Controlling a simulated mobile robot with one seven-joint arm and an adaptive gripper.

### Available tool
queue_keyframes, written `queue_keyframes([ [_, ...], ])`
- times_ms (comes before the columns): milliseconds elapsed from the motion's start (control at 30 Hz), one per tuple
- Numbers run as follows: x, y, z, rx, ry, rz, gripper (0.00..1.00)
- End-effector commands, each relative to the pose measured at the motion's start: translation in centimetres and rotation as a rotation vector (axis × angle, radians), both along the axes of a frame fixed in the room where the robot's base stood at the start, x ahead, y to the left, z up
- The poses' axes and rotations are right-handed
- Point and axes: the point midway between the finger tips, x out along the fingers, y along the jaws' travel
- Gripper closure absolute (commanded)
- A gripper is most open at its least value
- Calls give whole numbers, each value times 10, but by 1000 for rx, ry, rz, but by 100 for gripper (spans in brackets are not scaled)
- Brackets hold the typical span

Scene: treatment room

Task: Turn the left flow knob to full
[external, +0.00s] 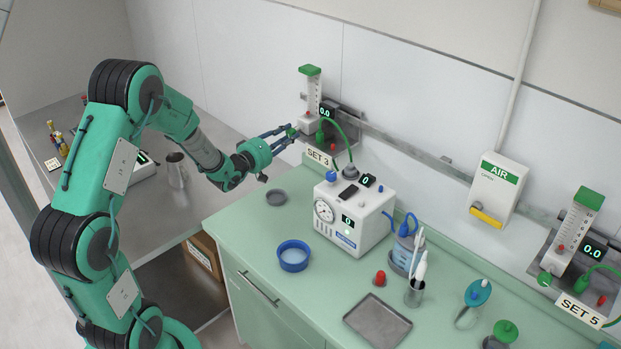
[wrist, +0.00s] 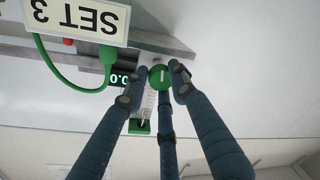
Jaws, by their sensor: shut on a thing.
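The left flow meter (external: 312,100) is a clear upright tube with a green cap on the wall rail. Its display (external: 326,112) reads 0.0, and a "SET 3" sign (external: 319,156) hangs below. Its green flow knob (wrist: 160,77) shows in the wrist view with a pale line mark, between the tips of my blue fingers. My gripper (external: 291,132) reaches the knob from the left in the external view and is shut on it. The fingers partly hide the knob there. The display (wrist: 120,79) also shows in the wrist view, partly cut by a finger.
A green hose (external: 345,135) curves beside the meter. A white machine (external: 352,218) stands on the green counter (external: 255,235) below, near a blue bowl (external: 293,256) and a grey dish (external: 276,197). A second meter (external: 572,235) with a "SET 5" sign is far right.

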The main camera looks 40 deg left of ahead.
Motion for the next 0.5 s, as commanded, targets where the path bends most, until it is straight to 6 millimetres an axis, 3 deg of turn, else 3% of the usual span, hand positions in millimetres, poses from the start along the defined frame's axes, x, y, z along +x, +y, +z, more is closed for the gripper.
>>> queue_keyframes([
  [500,-1,2,3,-490,4,4,100],
])
